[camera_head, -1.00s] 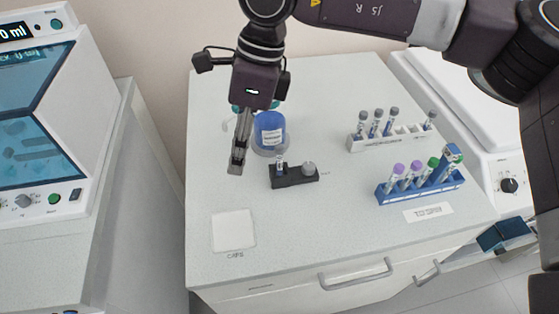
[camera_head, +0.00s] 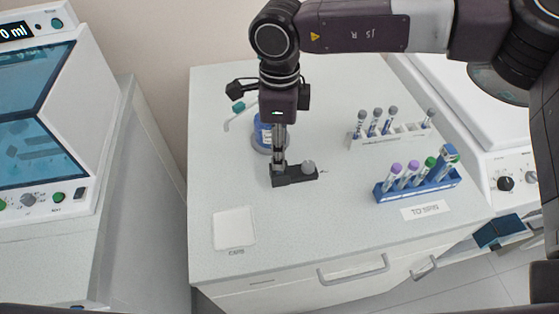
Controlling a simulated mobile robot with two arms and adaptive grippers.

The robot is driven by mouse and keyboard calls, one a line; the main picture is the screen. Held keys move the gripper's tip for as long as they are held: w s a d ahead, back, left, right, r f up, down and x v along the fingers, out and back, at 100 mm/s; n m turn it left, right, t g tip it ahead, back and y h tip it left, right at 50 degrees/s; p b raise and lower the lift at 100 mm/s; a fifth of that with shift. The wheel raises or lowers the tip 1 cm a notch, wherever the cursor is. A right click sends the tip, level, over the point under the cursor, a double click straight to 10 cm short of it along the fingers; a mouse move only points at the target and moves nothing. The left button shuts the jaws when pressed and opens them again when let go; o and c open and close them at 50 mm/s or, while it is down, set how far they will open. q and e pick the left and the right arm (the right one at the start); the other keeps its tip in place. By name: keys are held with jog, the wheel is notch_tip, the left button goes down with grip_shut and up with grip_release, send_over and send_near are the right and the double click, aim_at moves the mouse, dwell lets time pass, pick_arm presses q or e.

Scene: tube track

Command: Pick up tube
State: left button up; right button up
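My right gripper (camera_head: 279,160) points down at the left end of the small black holder (camera_head: 295,177), right over the place of a tube that stands there. Its fingers cover most of that tube, and I cannot tell whether they are apart or closed on it. A grey knob-like piece (camera_head: 308,167) sits at the holder's right end. The blue rack (camera_head: 418,187) holds tubes with purple caps (camera_head: 396,168) and a green cap (camera_head: 430,162). The white rack (camera_head: 391,137) behind it holds several grey-capped tubes (camera_head: 376,113). My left gripper is not in view.
A white square pad (camera_head: 234,229) marked for caps lies at the front left. A white label (camera_head: 425,210) lies before the blue rack. The front middle of the counter (camera_head: 320,225) is clear.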

jog(key=shift+c, duration=0.2)
grip_shut()
jog(key=shift+r, duration=0.5)
notch_tip(320, 180, up, 19)
jog(key=b, duration=0.2)
jog(key=shift+b, duration=0.4)
